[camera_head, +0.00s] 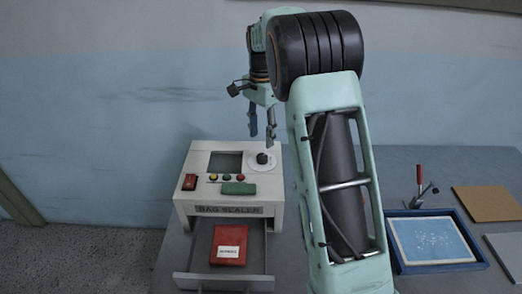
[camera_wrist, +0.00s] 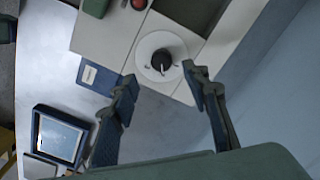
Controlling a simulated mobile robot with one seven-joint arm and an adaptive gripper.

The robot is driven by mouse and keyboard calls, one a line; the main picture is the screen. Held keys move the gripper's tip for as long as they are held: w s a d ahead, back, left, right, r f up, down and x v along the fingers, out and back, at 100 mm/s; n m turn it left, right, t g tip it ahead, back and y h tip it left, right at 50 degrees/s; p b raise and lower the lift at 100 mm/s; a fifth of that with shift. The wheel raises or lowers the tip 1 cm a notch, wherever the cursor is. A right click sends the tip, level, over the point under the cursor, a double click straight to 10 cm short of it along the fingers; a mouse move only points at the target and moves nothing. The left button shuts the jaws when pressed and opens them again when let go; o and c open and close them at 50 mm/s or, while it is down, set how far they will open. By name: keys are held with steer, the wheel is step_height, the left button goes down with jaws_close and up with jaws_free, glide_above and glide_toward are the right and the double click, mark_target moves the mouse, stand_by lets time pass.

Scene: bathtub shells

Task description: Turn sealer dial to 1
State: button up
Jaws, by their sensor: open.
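The bag sealer (camera_head: 222,210) is a white box labelled "BAG SEALER" on the grey table. Its dial (camera_head: 262,158) is a black knob on a round white plate at the top right of the box; the dial also shows in the wrist view (camera_wrist: 161,60). The marks around it are too small to read. My gripper (camera_head: 262,134) is open and empty above the dial. In the wrist view my gripper (camera_wrist: 158,82) has its two fingers apart, with the dial beyond them, near the gap. I see no contact with the knob.
A dark window, coloured buttons, a red switch (camera_head: 190,182) and a green block (camera_head: 238,188) are on the sealer's top. Its open drawer (camera_head: 258,262) holds a red packet (camera_head: 229,245). A blue-framed tray (camera_head: 432,240) and a red-handled clamp (camera_head: 420,190) are at right. A wall stands behind.

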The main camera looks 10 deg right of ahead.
mark_target(262, 156)
step_height(262, 156, down, 8)
steer(key=shift+r, duration=0.15)
steer(key=shift+c, duration=0.5)
steer(key=c, duration=1.1)
steer(key=shift+o, duration=0.2)
steer(key=n, duration=0.5)
steer(key=shift+d+n, duration=0.1)
steer(key=shift+n, duration=0.3)
steer(key=n, duration=0.6)
steer(key=shift+r, duration=0.1)
